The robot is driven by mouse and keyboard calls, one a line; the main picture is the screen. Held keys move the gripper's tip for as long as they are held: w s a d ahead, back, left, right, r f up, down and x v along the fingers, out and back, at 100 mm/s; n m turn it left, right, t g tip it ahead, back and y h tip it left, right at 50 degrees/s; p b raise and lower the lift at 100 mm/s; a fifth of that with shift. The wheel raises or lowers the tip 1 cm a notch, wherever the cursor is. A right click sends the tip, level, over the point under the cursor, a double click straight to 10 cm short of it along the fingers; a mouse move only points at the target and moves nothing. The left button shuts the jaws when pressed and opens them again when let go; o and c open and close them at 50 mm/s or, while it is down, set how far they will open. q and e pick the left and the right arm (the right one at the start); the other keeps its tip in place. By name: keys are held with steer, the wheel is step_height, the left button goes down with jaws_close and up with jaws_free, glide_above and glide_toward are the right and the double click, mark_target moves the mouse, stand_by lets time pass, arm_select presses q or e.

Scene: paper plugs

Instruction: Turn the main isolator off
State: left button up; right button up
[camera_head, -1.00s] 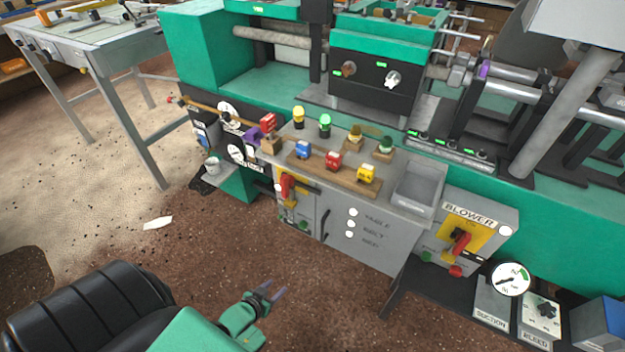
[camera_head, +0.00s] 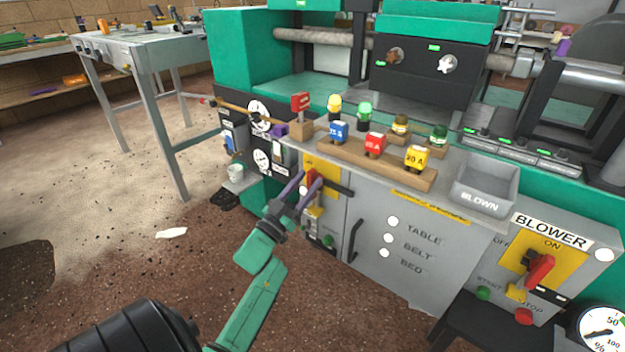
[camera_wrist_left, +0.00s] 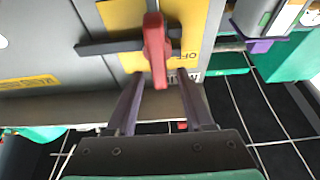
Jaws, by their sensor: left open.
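The main isolator's red rotary handle (camera_head: 311,177) sits on a yellow plate on the left part of the grey cabinet front. In the left wrist view the red handle (camera_wrist_left: 156,45) stands out from its yellow plate (camera_wrist_left: 122,15), and the word OFF shows upside down beside it. A dark bar crosses behind the handle. My left gripper (camera_head: 307,183) is open in front of the isolator. In the wrist view its two purple fingers (camera_wrist_left: 160,78) point at the plate, one on each side of the handle's near end. Whether they touch it cannot be told. My right gripper is out of view.
A similar red blower switch (camera_head: 538,270) is on the right cabinet. Blue, red and yellow plugs stand on a wooden rack (camera_head: 376,162) on the cabinet top, beside a grey tray (camera_head: 487,187). A steel table (camera_head: 150,50) stands at the left; the floor between is mostly clear.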

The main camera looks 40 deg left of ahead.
arm_select(q)
steer(key=x, duration=0.2)
steer(key=shift+w, duration=0.3)
jaws_close()
stand_by(1.2)
